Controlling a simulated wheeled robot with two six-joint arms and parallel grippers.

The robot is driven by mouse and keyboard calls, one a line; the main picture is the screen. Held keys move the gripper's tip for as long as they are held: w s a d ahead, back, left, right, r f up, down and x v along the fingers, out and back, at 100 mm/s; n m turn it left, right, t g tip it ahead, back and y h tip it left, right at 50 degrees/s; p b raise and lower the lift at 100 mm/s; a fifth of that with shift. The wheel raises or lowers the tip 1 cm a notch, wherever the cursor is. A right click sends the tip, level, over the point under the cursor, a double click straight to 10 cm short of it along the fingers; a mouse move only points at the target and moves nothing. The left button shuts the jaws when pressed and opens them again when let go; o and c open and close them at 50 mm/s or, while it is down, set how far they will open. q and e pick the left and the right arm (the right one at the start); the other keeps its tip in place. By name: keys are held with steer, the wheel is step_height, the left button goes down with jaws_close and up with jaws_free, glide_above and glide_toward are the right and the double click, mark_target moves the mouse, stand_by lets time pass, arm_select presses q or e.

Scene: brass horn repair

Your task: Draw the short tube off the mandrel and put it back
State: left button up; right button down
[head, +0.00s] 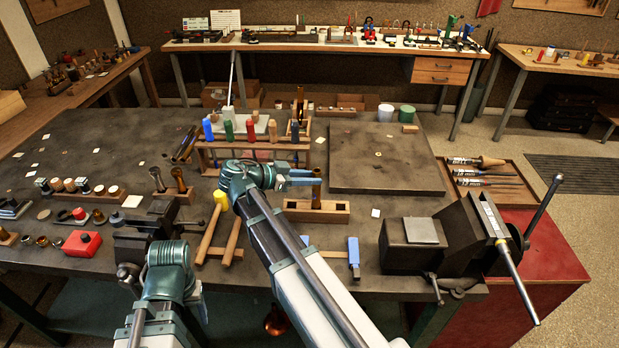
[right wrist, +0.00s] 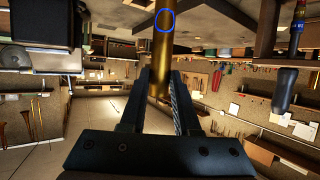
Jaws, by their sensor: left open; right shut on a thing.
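My right gripper (head: 302,177) reaches in from the lower middle of the head view and points to the right. In the right wrist view my right gripper (right wrist: 160,105) is shut on a brass tube (right wrist: 160,60), which runs up out of the picture and bears a blue ring mark. In the head view a dark brass piece (head: 316,192) stands upright at the fingertips, over a wooden block (head: 335,212). I cannot tell tube from mandrel there. My left gripper (head: 196,298) is low at the left, away from the tube; its fingers are largely hidden.
A vise (head: 412,245) stands at the bench's right front, another (head: 145,235) at the left. A mallet (head: 212,225) lies left of my right wrist. A wooden rack (head: 205,158) of coloured-handled tools stands behind. A flat dark plate (head: 380,170) at the back right is mostly clear.

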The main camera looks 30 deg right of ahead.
mark_target(313, 188)
steer(key=shift+f+b, duration=1.9)
steer(key=shift+f, duration=0.05)
steer(key=c, duration=0.6)
jaws_free()
steer(key=shift+o, duration=0.2)
steer(key=p+v, duration=0.5)
steer(key=v, duration=0.9)
steer(key=shift+d, duration=0.1)
